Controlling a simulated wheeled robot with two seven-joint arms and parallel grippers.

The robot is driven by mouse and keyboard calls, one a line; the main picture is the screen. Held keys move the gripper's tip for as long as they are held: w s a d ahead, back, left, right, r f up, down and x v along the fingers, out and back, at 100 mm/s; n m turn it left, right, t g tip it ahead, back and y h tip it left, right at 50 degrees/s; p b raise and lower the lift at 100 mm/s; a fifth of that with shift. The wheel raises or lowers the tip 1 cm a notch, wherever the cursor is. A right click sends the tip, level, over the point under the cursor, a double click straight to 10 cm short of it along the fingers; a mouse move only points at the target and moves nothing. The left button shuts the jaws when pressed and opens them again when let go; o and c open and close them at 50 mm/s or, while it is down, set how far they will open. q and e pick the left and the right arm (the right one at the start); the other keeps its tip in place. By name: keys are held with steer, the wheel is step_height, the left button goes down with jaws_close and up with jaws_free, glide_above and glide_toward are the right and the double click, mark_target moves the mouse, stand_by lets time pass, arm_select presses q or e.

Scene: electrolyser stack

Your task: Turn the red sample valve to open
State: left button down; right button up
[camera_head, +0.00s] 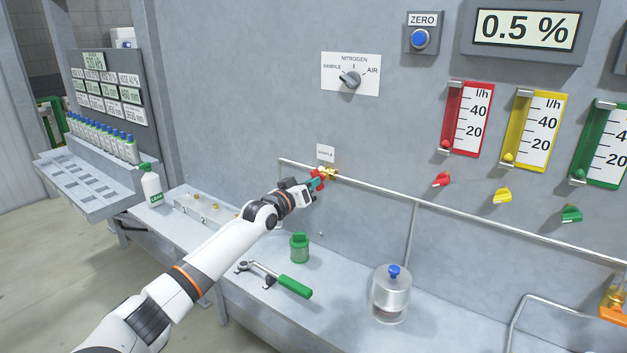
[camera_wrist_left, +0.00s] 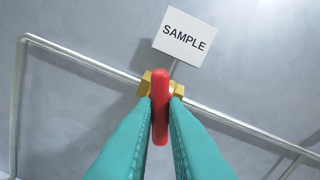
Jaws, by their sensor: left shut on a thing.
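The red sample valve handle (camera_wrist_left: 160,105) stands on a brass body (camera_wrist_left: 145,84) on a thin pipe along the wall. A white SAMPLE label (camera_wrist_left: 185,38) is just above it; the label also shows in the head view (camera_head: 325,153). My left gripper (camera_head: 316,182) is at the valve, and its teal fingers (camera_wrist_left: 160,125) are shut on the red handle from both sides in the left wrist view. In the wrist view the handle looks edge-on and points toward the camera. In the head view the fingers partly hide the red handle (camera_head: 320,174). My right gripper is not in view.
The pipe (camera_head: 450,208) runs along the wall. Red, yellow and green knobs sit under flow meters at right.

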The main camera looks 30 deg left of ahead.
arm_select(q)
steer(key=n, duration=0.4)
steer(key=shift+n+p, duration=0.3)
steer(key=shift+p, duration=0.1)
steer(key=n+p, duration=0.1)
steer(key=n, duration=0.3)
steer(key=shift+n, duration=0.3)
